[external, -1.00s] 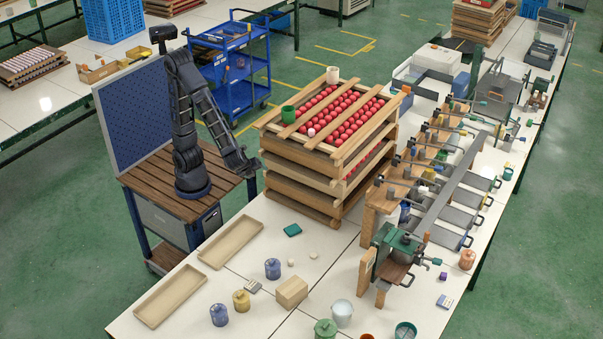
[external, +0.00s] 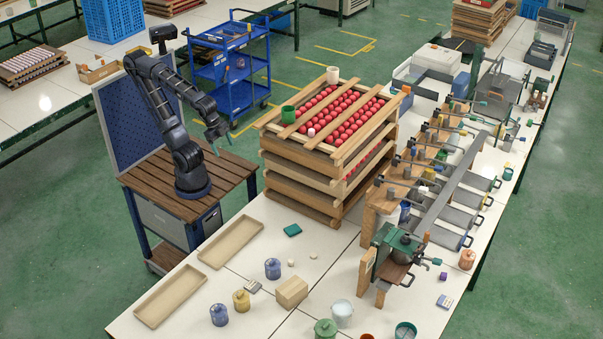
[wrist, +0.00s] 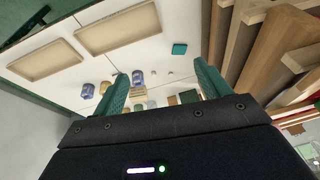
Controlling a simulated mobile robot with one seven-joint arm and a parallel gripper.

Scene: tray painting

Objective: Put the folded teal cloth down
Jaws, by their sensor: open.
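The folded teal cloth (external: 292,230) lies flat on the white table, in front of the stacked wooden trays. It also shows in the wrist view (wrist: 179,49) at upper middle, well beyond the fingers. My gripper (external: 218,142) is raised above the right edge of my wooden stand, apart from the cloth. In the wrist view my gripper (wrist: 158,85) shows two teal fingers spread wide with nothing held between them.
Two shallow empty trays (external: 231,243) (external: 170,296) lie left of the cloth. A blue jar (external: 272,268), a wooden block (external: 291,291) and other jars stand nearer the front. The tall tray stack (external: 300,180) with red balls stands behind the cloth. Bare table surrounds the cloth.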

